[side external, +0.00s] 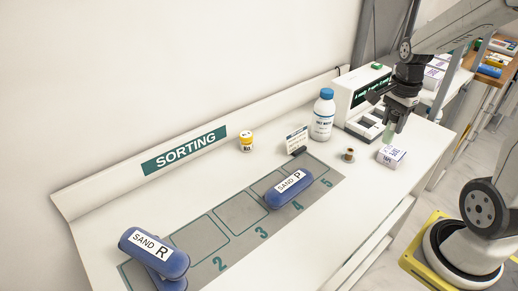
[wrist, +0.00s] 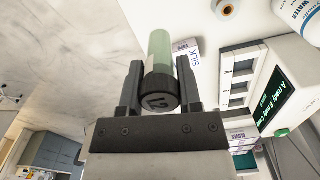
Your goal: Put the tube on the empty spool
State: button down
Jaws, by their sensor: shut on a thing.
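My gripper (side external: 392,112) is shut on a pale green tube (wrist: 160,47). The tube's black cap (wrist: 160,93) faces the wrist camera and bears a number. In the side view the tube (side external: 388,133) hangs below the fingers, above the right part of the bench. A small brown, ring-topped piece (side external: 348,155), which looks like the spool, stands on the bench, left of and apart from the tube. It also shows at the top of the wrist view (wrist: 226,9).
A white device (side external: 361,97) with slots and a dark display stands behind my gripper. A tape box (side external: 391,156), a water bottle (side external: 323,115), a small sign (side external: 297,138) and a yellow-capped jar (side external: 246,142) stand nearby. Blue sandbags (side external: 290,188) lie on the numbered mat (side external: 240,213).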

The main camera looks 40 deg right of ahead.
jog(key=w+d+f, duration=0.5)
jog(key=w+f, duration=0.4)
jog(key=w, duration=0.2)
jog(key=shift+w+d, duration=0.3)
jog(key=shift+d, duration=0.05)
jog(key=shift+f, duration=0.15)
jog(key=shift+w+d+f, duration=0.1)
jog(key=shift+w+f, duration=0.1)
jog(key=shift+f, duration=1.55)
jog(key=shift+f, duration=0.15)
jog(key=shift+c, duration=1.4)
grip_release()
